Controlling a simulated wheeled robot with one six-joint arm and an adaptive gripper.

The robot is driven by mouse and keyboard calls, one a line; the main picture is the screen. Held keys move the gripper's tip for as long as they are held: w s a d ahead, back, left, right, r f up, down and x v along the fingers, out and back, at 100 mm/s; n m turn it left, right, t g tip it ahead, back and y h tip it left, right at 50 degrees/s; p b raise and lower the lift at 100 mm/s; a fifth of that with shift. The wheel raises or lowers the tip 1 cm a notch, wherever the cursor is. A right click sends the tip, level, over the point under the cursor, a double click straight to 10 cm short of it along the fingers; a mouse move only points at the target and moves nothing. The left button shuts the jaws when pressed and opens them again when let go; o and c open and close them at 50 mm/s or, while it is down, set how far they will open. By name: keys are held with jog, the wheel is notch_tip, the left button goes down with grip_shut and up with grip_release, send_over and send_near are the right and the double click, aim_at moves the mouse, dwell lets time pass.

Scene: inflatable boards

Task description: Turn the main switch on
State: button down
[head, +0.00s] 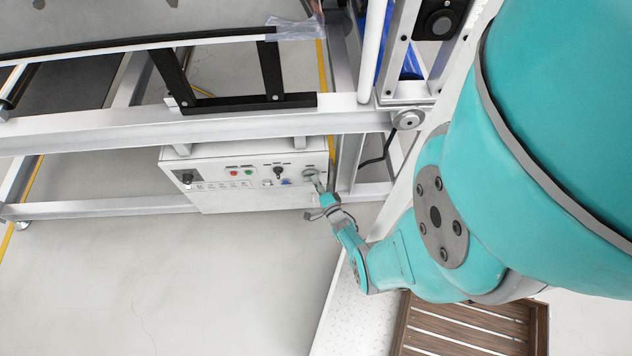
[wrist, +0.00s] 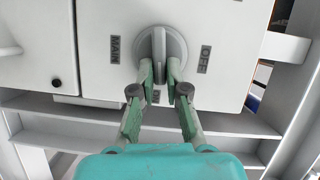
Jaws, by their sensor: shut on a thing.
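The main switch is a round grey rotary knob with a raised ridge (wrist: 160,42) on the white control box (head: 225,186). In the wrist view its ridge stands upright in the picture, between the labels MAIN at left and OFF at right. A small label below it is partly hidden by my fingers. My gripper (wrist: 160,70) is shut on the ridge, one green finger on each side near its lower end. In the head view, my gripper (head: 315,183) reaches the switch at the box's right end, and its fingertips partly cover the knob.
Other controls share the panel: a red button (head: 234,173), a green button (head: 248,171) and a black selector (head: 278,172). A metal frame beam (head: 200,127) runs above the box. A brown wooden slatted crate (head: 465,330) lies at lower right. The floor in front is clear.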

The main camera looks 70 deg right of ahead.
jog(key=shift+s+f+m, duration=0.1)
jog(key=shift+f+m, duration=0.1)
jog(key=shift+m, duration=0.6)
dwell(0.4)
jog(key=c, duration=1.2)
grip_release()
jog(key=shift+r, duration=0.2)
jog(key=shift+w+r, duration=0.2)
jog(key=shift+r, duration=4.15)
jog(key=shift+s+r, duration=0.1)
jog(key=shift+r, duration=0.4)
